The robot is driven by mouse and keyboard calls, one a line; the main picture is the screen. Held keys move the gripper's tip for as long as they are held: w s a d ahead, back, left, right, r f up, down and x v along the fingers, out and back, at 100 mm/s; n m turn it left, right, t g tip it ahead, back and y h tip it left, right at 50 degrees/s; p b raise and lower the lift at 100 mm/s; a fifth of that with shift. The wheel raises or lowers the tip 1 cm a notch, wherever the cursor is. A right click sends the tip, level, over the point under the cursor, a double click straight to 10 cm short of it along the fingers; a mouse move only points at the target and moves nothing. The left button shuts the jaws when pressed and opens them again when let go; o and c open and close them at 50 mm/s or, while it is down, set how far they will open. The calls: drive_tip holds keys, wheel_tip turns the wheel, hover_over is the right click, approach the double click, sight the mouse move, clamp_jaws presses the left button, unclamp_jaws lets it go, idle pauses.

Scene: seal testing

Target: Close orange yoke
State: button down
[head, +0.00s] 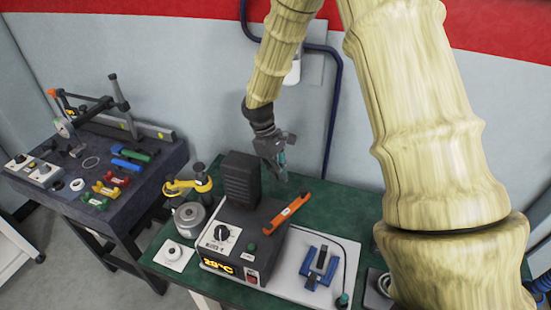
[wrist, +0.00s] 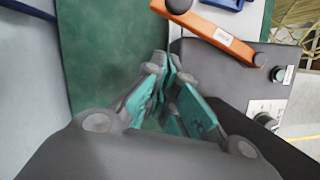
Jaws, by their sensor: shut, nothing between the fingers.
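The orange yoke (head: 287,214) is a bar with dark round ends. It lies slantwise over the right part of the black heating unit (head: 238,238) with a "29°C" display. In the wrist view the orange yoke (wrist: 212,32) crosses the top, with a pale label on it. My gripper (head: 282,172) hangs above and behind the unit, apart from the yoke. In the wrist view my gripper (wrist: 166,68) has its teal-padded fingers together with nothing between them, over green mat, left of and below the yoke. Whether the yoke's far end is hinged is too small to tell.
A tall black block (head: 240,178) stands on the unit's back left. A yellow clamp (head: 190,186) and a metal pot (head: 189,217) are to its left. A blue fixture (head: 320,262) lies at right. Green table (head: 335,205) is bare behind; a blue pipe (head: 336,110) runs along the wall.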

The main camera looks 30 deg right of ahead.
drive_tip(key=s, duration=0.1)
drive_tip(key=s+d+p, duration=0.1)
drive_tip(key=s, duration=0.1)
drive_tip(key=shift+s+d+f+p, duration=0.25)
drive_tip(key=shift+d+f+p, duration=0.1)
drive_tip(key=shift+p, duration=0.05)
